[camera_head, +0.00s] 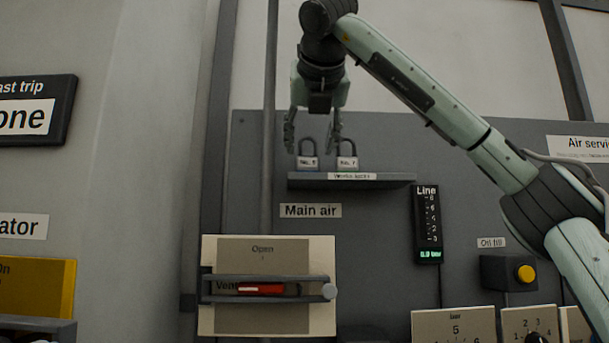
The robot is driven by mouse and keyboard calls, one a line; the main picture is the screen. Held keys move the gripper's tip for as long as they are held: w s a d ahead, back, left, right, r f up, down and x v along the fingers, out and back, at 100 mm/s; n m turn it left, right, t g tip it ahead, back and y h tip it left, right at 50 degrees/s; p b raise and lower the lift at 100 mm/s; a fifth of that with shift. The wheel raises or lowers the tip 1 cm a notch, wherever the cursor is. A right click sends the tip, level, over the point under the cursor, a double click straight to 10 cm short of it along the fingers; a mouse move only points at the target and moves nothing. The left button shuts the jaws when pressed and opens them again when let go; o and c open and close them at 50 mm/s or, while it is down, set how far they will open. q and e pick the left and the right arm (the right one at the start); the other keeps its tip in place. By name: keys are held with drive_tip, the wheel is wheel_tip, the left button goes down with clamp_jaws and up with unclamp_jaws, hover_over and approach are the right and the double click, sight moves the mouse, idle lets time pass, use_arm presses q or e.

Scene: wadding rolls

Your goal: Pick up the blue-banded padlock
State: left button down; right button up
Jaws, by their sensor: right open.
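Two small grey padlocks stand upright side by side on a dark shelf (392,181). The left padlock (308,164) seems to carry a bluish band low on its body. The right padlock (347,163) has a similar pale label; its band colour is too small to tell. My right gripper (312,143) points down, open and empty, above the shelf. Its fingertips are apart on either side of the left padlock's shackle in the picture, the right finger lying between the two padlocks. I cannot tell contact or exact depth. My left gripper is not in view.
Below the shelf are a "Main air" label (310,211) and a panel with a red-marked lever (262,289). A "Line" display (427,224) and a yellow button box (510,273) are to the right.

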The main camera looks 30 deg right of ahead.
sight(308, 157)
drive_tip(key=shift+w+d+r, duration=0.1)
drive_tip(key=shift+w+d, duration=0.1)
drive_tip(key=shift+d, duration=0.05)
drive_tip(key=shift+w+d, duration=0.1)
drive_tip(key=shift+w, duration=0.1)
drive_tip(key=shift+x, duration=0.8)
drive_tip(key=p+x, duration=0.2)
drive_tip(key=x, duration=0.3)
drive_tip(key=shift+w, duration=0.25)
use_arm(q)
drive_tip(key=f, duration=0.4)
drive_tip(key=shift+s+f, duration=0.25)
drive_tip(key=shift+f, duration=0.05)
use_arm(e)
drive_tip(key=c, duration=1)
drive_tip(key=shift+r, duration=0.1)
drive_tip(key=shift+c, duration=0.2)
